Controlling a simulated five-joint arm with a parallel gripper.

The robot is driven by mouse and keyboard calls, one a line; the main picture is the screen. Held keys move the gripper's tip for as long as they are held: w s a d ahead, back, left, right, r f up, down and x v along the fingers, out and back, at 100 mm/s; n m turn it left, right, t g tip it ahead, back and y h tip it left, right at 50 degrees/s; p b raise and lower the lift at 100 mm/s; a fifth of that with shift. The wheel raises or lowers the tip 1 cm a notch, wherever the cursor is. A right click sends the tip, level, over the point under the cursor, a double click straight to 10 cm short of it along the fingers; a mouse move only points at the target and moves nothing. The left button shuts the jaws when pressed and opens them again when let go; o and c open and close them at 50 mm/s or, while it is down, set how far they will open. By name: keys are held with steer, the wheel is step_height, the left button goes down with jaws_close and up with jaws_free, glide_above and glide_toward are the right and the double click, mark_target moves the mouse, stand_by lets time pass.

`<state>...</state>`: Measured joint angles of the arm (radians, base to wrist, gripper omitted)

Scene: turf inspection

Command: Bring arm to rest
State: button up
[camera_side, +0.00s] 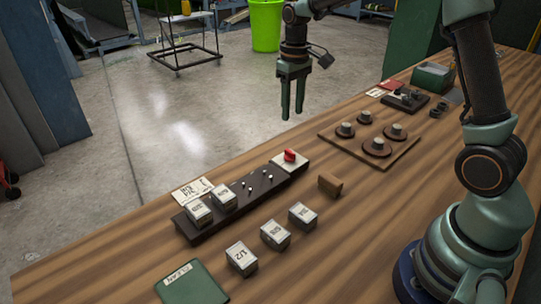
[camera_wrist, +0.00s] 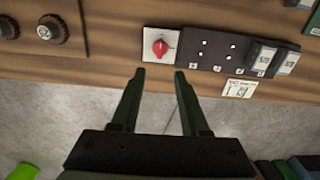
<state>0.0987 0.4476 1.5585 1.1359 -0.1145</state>
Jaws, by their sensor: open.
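My gripper (camera_side: 291,116) hangs fingers down in the side view, raised and out past the far edge of the wooden bench (camera_side: 115,254). In the wrist view my gripper (camera_wrist: 159,74) shows two dark green fingers spread apart with nothing between them. Beyond the fingertips, a red knob (camera_wrist: 159,47) sits on a white plate at the end of a dark strip (camera_wrist: 206,49). The red knob also shows in the side view (camera_side: 290,155), below my gripper. The fingers touch nothing that I can see.
Two labelled blocks (camera_side: 198,211) sit in the dark strip, and three more (camera_side: 242,257) stand on the bench. A brown block (camera_side: 330,184), a board with round knobs (camera_side: 349,152) and a green booklet (camera_side: 190,286) lie nearby. A green bin (camera_side: 266,25) stands on the floor.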

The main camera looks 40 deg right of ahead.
steer(key=s+a+r+t, duration=0.2)
steer(key=s+r, duration=0.2)
steer(key=s, duration=0.4)
steer(key=s+a+r+t, duration=0.2)
steer(key=s+r+t, duration=0.1)
steer(key=s, duration=0.6)
steer(key=shift+a+r+t, duration=0.25)
steer(key=shift+r+t, duration=0.05)
steer(key=shift+r, duration=0.35)
